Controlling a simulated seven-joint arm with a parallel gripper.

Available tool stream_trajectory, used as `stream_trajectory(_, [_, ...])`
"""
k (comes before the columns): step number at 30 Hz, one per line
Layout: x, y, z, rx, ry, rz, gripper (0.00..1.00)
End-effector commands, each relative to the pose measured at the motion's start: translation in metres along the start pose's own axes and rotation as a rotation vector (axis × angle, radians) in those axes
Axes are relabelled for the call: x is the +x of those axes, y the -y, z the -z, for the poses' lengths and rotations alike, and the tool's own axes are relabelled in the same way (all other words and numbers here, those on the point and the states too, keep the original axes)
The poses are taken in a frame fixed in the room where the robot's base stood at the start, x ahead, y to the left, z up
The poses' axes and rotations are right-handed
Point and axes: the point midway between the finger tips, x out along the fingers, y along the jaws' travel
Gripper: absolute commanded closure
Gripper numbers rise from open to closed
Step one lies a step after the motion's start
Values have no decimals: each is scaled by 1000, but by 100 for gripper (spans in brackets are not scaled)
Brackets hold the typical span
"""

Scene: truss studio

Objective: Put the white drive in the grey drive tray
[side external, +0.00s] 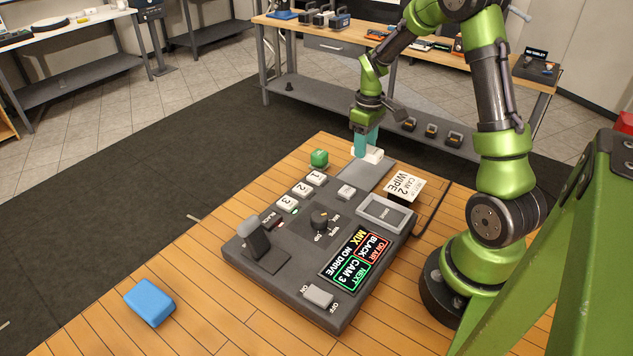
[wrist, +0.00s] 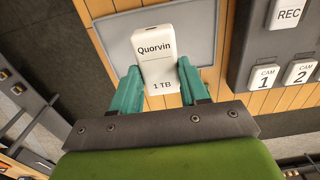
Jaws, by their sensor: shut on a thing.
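The white drive (wrist: 157,58), marked "Quorvin" and "1 TB", is between the teal fingers of my gripper (wrist: 160,88), which is shut on it. In the side view the drive (side external: 374,154) shows at the fingertips of my gripper (side external: 366,144), at the far corner of the wooden table. A flat grey tray (side external: 364,176) lies beside the console. In the wrist view this tray (wrist: 200,38) is behind the drive, which overlaps its near edge. I cannot tell whether the drive touches the tray. The tray's surface shows nothing else on it.
The dark console (side external: 300,285) with buttons, a lever and a screen reading "NO DRIVE" fills the table's middle. Bare wood lies at the front left.

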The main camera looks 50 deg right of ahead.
Motion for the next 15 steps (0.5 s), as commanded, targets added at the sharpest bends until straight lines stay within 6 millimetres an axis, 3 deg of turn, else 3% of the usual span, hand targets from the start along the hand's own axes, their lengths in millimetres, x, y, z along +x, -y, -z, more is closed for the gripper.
stream_trajectory(9, [38, 0, -1, 2, 2, 1, 91])
stream_trajectory(15, [41, 0, 0, 1, -1, -1, 91])
